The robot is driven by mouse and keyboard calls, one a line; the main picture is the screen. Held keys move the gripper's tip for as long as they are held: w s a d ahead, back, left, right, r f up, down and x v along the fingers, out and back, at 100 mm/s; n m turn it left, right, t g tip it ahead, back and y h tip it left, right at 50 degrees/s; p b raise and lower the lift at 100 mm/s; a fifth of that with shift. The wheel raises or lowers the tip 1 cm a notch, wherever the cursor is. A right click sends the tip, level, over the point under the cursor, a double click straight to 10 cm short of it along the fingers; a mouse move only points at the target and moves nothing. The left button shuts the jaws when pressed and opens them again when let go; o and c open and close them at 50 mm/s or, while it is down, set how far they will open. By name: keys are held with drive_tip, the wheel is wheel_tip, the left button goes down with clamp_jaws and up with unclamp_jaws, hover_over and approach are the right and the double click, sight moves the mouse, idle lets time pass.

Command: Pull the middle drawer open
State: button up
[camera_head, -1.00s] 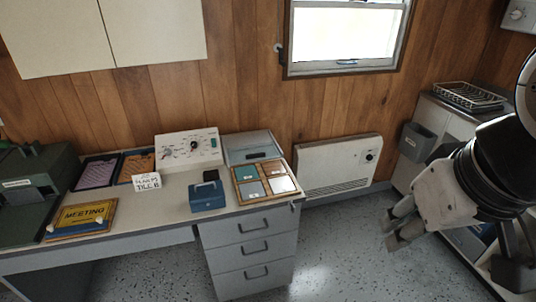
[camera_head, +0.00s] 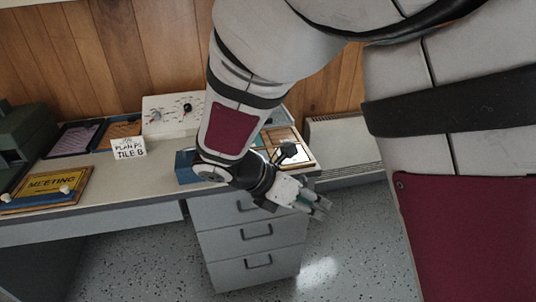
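The middle drawer (camera_head: 228,241) is in the grey three-drawer pedestal under the right end of the desk. Its front looks flush with the others, so it appears closed. Its dark bar handle (camera_head: 257,232) is in plain view. My gripper (camera_head: 323,207) is above and to the right of that handle in the picture, near the pedestal's upper right corner, and apart from the handle. Its fingers look spread with nothing between them. My arm hides part of the desk top, and my wrist covers part of the top drawer (camera_head: 212,215).
The bottom drawer (camera_head: 225,272) also looks closed. The desk top (camera_head: 130,180) holds a meeting sign (camera_head: 45,188), a small white sign (camera_head: 129,148), a control panel (camera_head: 165,113) and a blue box (camera_head: 185,167). The speckled floor (camera_head: 345,255) right of the pedestal is clear.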

drive_tip(key=w+a+f+n+t+h+b, duration=0.1)
drive_tip(key=w+a+f+n+t+b, duration=0.15)
drive_tip(key=a+f+n, duration=0.5)
drive_tip(key=w+a+f+n+t+h+b, duration=0.1)
drive_tip(key=a+f+n+t+b, duration=0.25)
drive_tip(key=f, duration=0.65)
drive_tip(key=n+t+y+b, duration=0.3)
drive_tip(key=n+t+b, duration=0.2)
drive_tip(key=n, duration=0.7)
approach(259, 237)
drive_tip(key=b+x, duration=0.2)
drive_tip(key=x, duration=0.3)
drive_tip(key=b+x, duration=0.2)
drive_tip(key=x, duration=0.3)
drive_tip(key=shift+w+f, duration=0.15)
drive_tip(key=shift+f, duration=0.1)
clamp_jaws()
